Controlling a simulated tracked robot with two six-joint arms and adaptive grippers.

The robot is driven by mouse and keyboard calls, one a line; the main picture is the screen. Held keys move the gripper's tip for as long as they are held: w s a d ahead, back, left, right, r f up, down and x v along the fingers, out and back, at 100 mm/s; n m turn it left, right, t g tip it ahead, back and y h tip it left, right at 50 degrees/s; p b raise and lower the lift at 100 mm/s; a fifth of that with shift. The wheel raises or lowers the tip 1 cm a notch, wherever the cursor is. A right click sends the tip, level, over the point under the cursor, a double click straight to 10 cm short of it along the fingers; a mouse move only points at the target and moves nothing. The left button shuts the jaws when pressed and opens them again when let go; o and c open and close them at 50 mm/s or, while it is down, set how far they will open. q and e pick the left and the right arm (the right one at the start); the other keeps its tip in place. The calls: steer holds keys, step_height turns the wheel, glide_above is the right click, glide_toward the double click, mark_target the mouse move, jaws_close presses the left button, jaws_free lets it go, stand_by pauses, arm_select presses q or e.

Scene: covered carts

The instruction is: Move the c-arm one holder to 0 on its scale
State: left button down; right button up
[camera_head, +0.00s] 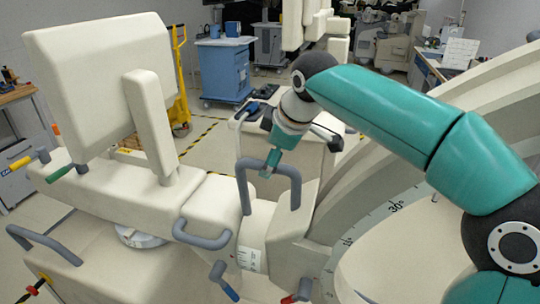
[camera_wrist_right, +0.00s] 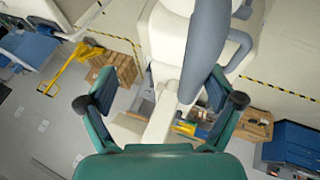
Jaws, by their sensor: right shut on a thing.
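The c-arm one (camera_head: 503,85) is a large cream arc curving across the right of the head view. A dark-marked degree scale (camera_head: 372,222) runs along its lower part, with 30° readable. A cream holder block (camera_head: 285,240) meets the arc at its left, with a grey U-shaped handle (camera_head: 242,180) on top. My right gripper (camera_head: 271,163) reaches down from above and is shut on the handle's top bar. In the wrist view the grey handle (camera_wrist_right: 204,45) passes between the two teal fingers (camera_wrist_right: 160,95). The reading at the holder is too small to tell. My left gripper is out of view.
A cream monitor (camera_head: 100,80) on the cart stands at the left, with several grey handles and coloured levers below. A white label with marks (camera_head: 250,258) is on the cart. Behind are a blue cabinet (camera_head: 223,75), a yellow pallet jack (camera_head: 181,70) and open floor with yellow-black tape.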

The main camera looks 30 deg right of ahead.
steer(key=shift+d+r, duration=0.35)
steer(key=shift+c, duration=1.2)
steer(key=shift+d+f, duration=0.1)
steer(key=shift+d, duration=0.05)
steer(key=v, duration=1.1)
steer(key=shift+s+a+r, duration=0.25)
steer(key=shift+s+r, duration=0.05)
